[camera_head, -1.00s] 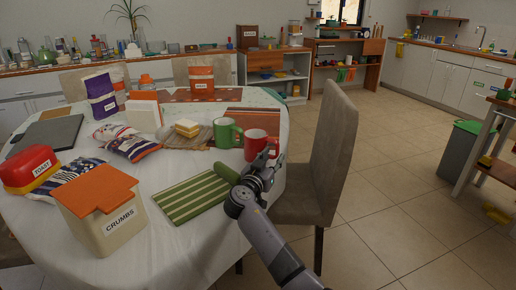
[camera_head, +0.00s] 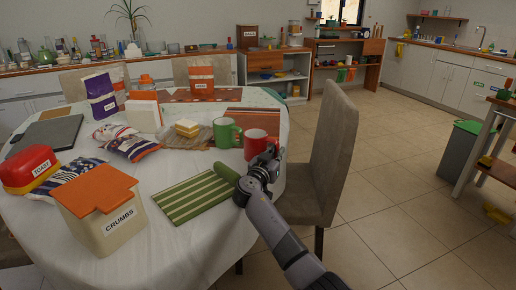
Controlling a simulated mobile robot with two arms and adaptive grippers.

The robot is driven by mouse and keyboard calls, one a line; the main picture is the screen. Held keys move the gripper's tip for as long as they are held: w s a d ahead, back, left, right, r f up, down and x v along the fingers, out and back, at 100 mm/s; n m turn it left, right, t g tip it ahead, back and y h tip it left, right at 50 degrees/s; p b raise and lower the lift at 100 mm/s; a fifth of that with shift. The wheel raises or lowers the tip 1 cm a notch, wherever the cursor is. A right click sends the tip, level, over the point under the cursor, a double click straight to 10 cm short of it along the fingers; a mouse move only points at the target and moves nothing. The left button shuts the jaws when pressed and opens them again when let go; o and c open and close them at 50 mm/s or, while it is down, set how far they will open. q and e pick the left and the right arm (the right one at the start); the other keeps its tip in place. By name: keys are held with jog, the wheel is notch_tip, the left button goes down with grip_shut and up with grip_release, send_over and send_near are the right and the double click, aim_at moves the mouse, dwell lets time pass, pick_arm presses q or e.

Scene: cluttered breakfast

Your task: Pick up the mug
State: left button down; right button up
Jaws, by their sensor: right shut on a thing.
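A red mug (camera_head: 255,138) is at the right side of the round table, beside a green mug (camera_head: 225,132) that stands just to its left. My right gripper (camera_head: 269,153) is at the near right side of the red mug and shut on it. The fingers cover the mug's lower right part, so the exact grip and any gap under the mug are hidden. The green mug appears upright on the table. My left gripper is not in view.
A green rounded object (camera_head: 227,173) and a striped green mat (camera_head: 193,197) lie left of my right wrist. A chair (camera_head: 328,150) stands close on the right. A crumbs box (camera_head: 103,218) is at the front left.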

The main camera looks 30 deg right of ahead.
jog(key=shift+r, duration=0.1)
grip_shut()
dwell(0.3)
